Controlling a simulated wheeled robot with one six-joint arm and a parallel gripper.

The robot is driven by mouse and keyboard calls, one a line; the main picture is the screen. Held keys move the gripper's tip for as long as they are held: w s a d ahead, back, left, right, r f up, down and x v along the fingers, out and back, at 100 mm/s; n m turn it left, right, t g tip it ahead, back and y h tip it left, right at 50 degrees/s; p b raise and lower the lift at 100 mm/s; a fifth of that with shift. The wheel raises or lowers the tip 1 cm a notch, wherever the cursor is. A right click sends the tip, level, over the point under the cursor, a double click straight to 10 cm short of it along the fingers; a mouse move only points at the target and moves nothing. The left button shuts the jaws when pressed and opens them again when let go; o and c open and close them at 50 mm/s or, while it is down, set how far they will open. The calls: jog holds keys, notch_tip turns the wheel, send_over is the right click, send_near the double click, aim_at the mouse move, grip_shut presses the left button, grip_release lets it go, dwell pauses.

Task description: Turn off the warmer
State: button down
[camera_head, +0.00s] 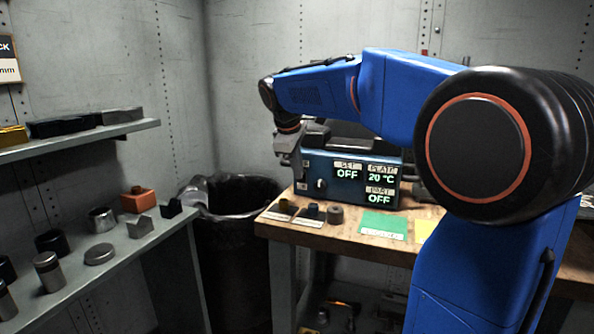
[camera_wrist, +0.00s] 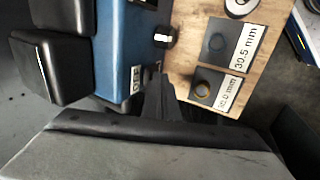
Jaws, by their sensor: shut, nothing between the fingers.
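The warmer (camera_head: 340,193) is a blue box on the wooden bench, with displays on its front reading SET OFF, PLATE 20 °C and a last line, seemingly PART, OFF. Its small dark knob (camera_head: 320,184) with a white mark is at the front's left side. In the wrist view the warmer (camera_wrist: 115,45) is a blue strip, with the knob (camera_wrist: 164,38) on its right side. My gripper (camera_head: 299,176) is shut and empty, pointing down by the warmer's front left corner, beside the knob. In the wrist view its dark fingers (camera_wrist: 159,88) are below the knob, apart from it.
The bench (camera_head: 345,228) holds small parts on labelled cards, a grey ring (camera_head: 335,214), a green card (camera_head: 384,224) and a yellow card (camera_head: 426,230). A black bin (camera_head: 235,240) stands left of the bench. Shelves with metal parts line the left wall.

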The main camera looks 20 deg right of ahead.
jog(key=shift+w+d, duration=0.1)
jog(key=shift+w+d+r+g+y, duration=0.1)
jog(key=shift+w+d+g+y, duration=0.05)
jog(key=shift+g+y, duration=0.15)
jog(key=shift+r, duration=0.15)
jog(key=shift+r, duration=0.7)
jog(key=s+a+v, duration=0.1)
jog(key=v, duration=1)
